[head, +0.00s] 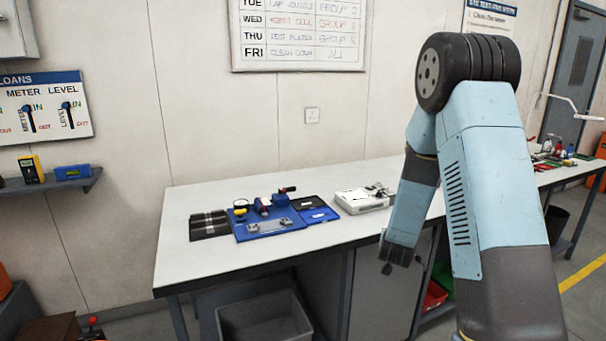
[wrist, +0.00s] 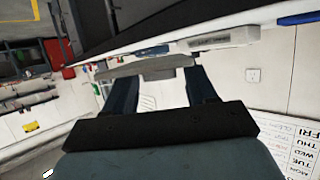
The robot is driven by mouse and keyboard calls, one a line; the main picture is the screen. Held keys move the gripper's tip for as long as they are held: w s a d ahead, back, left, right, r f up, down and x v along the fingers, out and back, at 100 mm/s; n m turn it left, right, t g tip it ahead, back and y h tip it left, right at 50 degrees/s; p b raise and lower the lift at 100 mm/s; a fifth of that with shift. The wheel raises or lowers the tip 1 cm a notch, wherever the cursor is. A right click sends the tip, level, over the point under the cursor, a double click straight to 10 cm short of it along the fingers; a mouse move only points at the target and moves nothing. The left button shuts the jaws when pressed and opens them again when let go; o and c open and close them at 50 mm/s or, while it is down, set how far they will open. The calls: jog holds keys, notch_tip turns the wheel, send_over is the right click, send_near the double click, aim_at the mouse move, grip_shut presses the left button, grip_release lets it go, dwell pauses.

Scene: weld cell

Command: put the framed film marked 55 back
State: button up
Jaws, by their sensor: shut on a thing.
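My gripper (head: 388,268) hangs low in front of the bench, near the grey cabinet under it. In the wrist view my gripper (wrist: 162,85) has a thin grey flat piece (wrist: 145,67) between its fingers, seen nearly edge-on. It sticks out past the left finger. No mark can be read on it, so I cannot tell whether it is the framed film marked 55. In the head view the held piece cannot be made out. A dark striped panel (head: 209,226) lies at the left of the bench top; no number on it is readable.
The pale bench (head: 190,268) carries a blue tray (head: 262,231) with tools, a blue case (head: 318,214) and a white device (head: 358,203). A grey bin (head: 265,320) stands beneath. The bench's front strip is clear. A wall shelf (head: 50,185) is at left.

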jog(key=a+f+n+y, duration=0.4)
jog(key=a+f+y, duration=0.15)
jog(key=f, duration=0.45)
jog(key=s+a+f+t, duration=0.1)
jog(key=s+f, duration=0.5)
jog(key=shift+s+f+h, duration=0.2)
jog(key=shift+f+h, duration=0.15)
jog(key=shift+f, duration=0.05)
jog(key=shift+d, duration=0.1)
